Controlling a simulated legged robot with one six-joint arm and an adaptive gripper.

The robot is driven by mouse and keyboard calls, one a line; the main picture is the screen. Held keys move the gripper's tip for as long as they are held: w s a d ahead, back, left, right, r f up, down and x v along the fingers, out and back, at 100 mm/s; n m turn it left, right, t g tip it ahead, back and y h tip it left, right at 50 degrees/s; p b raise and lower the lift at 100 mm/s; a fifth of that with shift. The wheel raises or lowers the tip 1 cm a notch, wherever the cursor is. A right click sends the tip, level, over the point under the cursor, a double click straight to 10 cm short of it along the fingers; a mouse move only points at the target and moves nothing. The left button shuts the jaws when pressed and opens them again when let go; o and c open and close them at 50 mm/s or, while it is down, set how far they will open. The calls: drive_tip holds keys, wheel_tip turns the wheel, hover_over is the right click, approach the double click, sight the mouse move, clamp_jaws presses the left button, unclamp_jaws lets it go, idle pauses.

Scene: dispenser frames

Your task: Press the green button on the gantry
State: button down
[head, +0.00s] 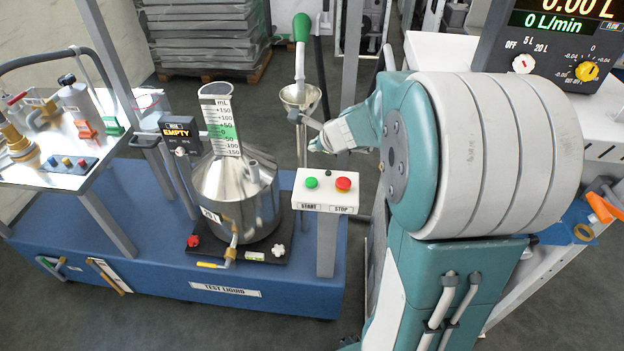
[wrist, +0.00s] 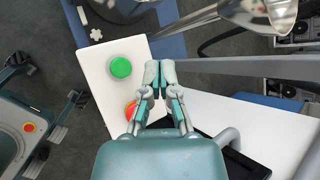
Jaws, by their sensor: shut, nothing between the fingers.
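The green button (head: 311,182) is on the left of a white control box (head: 325,201), above the word START. The red button (head: 343,184) is beside it on the right, above STOP. My gripper (head: 315,146) is above and behind the box in the head view. In the wrist view my gripper (wrist: 158,70) is shut and empty, with its fingertips just right of the green button (wrist: 120,67) and apart from it in the picture. The fingers partly cover the red button (wrist: 131,109). The height of the fingertips over the box is hard to tell.
A steel vessel (head: 236,205) with a graduated neck stands left of the box on a blue base (head: 150,260). A funnel (head: 300,97) and a grey post (head: 328,245) are close to my gripper. A meter panel (head: 555,45) is at upper right.

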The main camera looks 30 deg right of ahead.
sight(309, 177)
drive_tip(key=f, duration=0.7)
drive_tip(key=shift+a, duration=0.3)
drive_tip(key=shift+d+f, duration=0.1)
drive_tip(key=shift+f, duration=0.7)
drive_tip(key=shift+a, duration=0.2)
drive_tip(key=shift+d, duration=0.1)
drive_tip(key=shift+f, duration=0.3)
drive_tip(key=shift+f, duration=0.5)
idle(0.9)
drive_tip(key=shift+r, duration=0.95)
